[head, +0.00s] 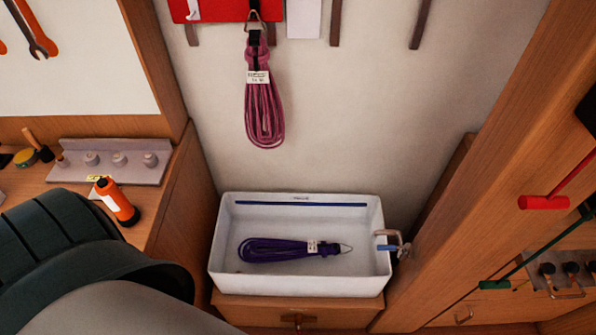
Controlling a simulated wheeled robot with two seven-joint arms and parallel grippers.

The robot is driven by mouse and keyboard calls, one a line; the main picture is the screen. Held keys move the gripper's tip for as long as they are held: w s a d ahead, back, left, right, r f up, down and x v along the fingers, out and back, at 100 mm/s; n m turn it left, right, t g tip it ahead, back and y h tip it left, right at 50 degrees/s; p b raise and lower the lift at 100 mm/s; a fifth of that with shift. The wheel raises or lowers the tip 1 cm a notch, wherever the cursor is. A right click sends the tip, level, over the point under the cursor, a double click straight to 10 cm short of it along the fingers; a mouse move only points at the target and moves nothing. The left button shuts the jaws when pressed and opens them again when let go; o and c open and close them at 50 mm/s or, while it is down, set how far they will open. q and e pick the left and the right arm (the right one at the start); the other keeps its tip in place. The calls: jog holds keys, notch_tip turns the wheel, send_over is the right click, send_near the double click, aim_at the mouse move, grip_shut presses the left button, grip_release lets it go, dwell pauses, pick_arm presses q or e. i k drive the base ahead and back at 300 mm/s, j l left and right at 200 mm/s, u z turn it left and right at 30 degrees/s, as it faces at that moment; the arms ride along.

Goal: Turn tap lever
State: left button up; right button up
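A small metallic tap (402,246) with a short blue lever (387,248) sits at the right rim of a white basin (296,285). The lever points left, over the basin's edge. A coiled purple line (275,249) with a white tag and a metal clip lies inside the basin. My arm fills the lower left corner. Neither of my grippers is in view, and nothing is seen touching the tap.
A pink coiled line (263,105) hangs above the basin. A red handle (544,202) and a green handle (494,284) stick out at right beside a wooden post (470,170).

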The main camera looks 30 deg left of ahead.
aim_at(407, 248)
jog(key=k+l, duration=1)
jog(key=k, duration=0.1)
